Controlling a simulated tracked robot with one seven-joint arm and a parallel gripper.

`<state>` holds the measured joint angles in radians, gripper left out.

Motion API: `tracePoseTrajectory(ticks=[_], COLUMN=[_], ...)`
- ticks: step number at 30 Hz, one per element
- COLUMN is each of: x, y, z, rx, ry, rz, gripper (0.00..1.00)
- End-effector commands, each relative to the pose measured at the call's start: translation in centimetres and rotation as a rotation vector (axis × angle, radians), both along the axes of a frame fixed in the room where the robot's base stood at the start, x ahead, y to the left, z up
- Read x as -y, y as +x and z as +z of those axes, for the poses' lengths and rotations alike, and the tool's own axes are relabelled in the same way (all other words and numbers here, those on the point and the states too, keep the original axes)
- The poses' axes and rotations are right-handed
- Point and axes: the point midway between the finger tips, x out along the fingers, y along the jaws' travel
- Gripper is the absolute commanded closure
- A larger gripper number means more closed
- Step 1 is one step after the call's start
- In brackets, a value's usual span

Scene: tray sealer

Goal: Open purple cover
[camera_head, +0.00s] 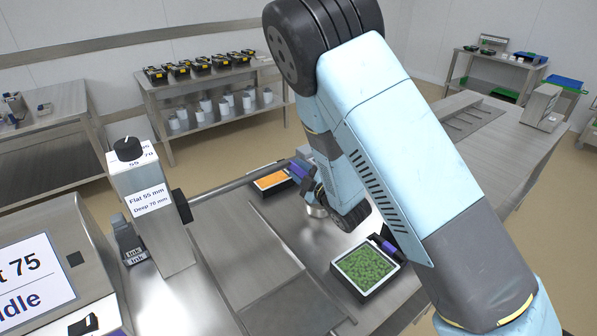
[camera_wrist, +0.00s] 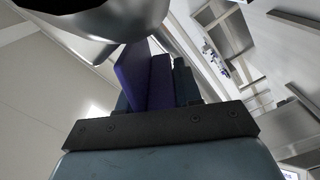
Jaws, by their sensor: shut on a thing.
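A purple piece (camera_wrist: 134,78) stands between the fingers in the wrist view, with a second purple face close beside it. I cannot tell whether both belong to the purple cover. My gripper (camera_wrist: 152,62) is shut on the purple piece; the exact contact is hard to see. In the head view my arm hides most of the gripper. Another dark purple part (camera_head: 384,244) shows at the edge of the tray with green contents (camera_head: 343,278).
A shiny rounded metal part (camera_wrist: 98,25) is close above the fingers in the wrist view. A steel worktop (camera_head: 225,235) lies below my arm. A post with a black knob (camera_head: 128,149) stands left. A bench with black trays (camera_head: 205,65) is behind.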

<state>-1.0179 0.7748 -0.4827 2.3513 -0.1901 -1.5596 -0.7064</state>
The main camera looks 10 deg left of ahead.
Motion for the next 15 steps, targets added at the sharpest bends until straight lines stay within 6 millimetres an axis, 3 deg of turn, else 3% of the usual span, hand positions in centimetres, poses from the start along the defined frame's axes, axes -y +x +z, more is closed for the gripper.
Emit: tracePoseTrajectory(ticks=[15], x=[0.6], y=[0.2], z=[1.4], rx=[-0.187], ry=[0.164], rz=[-0.001], gripper=[0.97])
